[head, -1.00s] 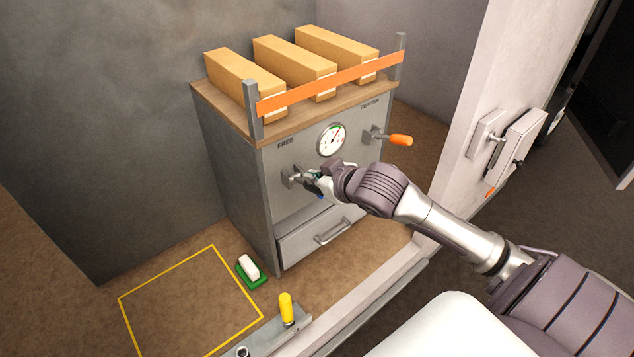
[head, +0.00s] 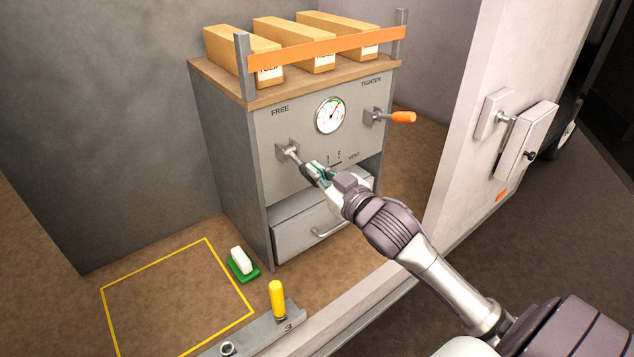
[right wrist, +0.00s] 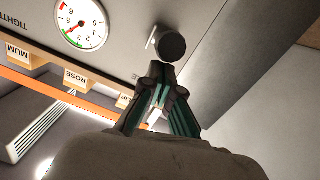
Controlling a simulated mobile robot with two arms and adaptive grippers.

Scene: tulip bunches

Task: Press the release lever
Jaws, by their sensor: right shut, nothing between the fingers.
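A grey cabinet (head: 232,180) carries a lever (head: 290,153) below the word FREE, sticking out from its front plate. Its dark round end (right wrist: 171,45) shows close-up in the right wrist view. My right gripper (head: 312,170) is shut and empty, at the outer end of this lever. In the right wrist view its fingertips (right wrist: 160,72) are just beside the dark end; I cannot tell whether they touch it. A second lever with an orange handle (head: 403,117) stands below the word TIGHTEN. A dial gauge (head: 330,115) sits between them. My left gripper is out of view.
Three boxes (head: 290,42) stand on the cabinet behind an orange strap (head: 325,47). A drawer (head: 300,232) is below the levers. A yellow handle (head: 277,299) stands in front. A green tray (head: 243,272) holds a white block beside a yellow floor outline (head: 104,315).

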